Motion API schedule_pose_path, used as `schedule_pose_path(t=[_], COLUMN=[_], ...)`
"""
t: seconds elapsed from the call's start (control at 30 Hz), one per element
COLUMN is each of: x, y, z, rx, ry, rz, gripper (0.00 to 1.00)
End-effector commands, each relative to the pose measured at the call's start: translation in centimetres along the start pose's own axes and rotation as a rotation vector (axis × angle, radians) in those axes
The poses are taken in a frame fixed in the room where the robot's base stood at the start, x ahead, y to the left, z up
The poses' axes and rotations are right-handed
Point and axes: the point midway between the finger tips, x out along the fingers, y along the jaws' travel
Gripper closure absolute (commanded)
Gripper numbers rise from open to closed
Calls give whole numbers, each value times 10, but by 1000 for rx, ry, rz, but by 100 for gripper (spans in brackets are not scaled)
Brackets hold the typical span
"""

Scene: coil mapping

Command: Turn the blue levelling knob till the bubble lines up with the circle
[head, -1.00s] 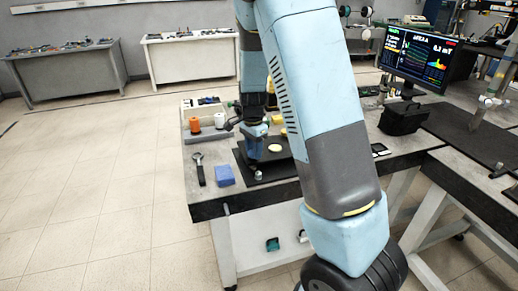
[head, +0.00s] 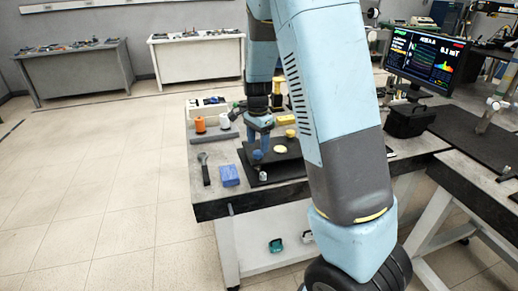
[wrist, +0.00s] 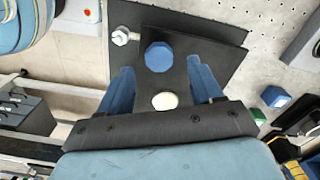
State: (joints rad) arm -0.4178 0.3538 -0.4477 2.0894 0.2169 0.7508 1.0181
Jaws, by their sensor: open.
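The blue levelling knob (wrist: 159,56) is a faceted disc on a black plate (wrist: 195,60) in the wrist view. My gripper (wrist: 162,82) is open, with one blue finger on each side. The knob shows just beyond the gap between the fingertips, and I see no contact. In the head view, my gripper (head: 259,138) points down over the black plate (head: 290,168) on the table, and the fingers there are small and partly dark.
A silver knob or bolt (wrist: 122,37) stands at the plate's edge. A blue block (head: 229,176), a dark-handled tool (head: 205,169) and an orange spool (head: 200,124) are on the table's left. A monitor (head: 427,62) stands at right. My own arm hides the table's middle right.

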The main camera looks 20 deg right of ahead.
Motion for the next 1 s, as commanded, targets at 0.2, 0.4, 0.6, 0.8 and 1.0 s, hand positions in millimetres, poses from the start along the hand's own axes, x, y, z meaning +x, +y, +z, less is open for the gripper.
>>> schedule_pose_path(t=[0.2,0.4,0.6,0.8,1.0], x=[-46,-79,-97,-101,-101], y=[-1,-1,-1,-1,-1], z=[0,0,0,0,0], rx=[0,0,1,1,1], ry=[0,0,-1,0,0], rz=[-5,-3,0,0,0], gripper=[35,35,35,35,35])
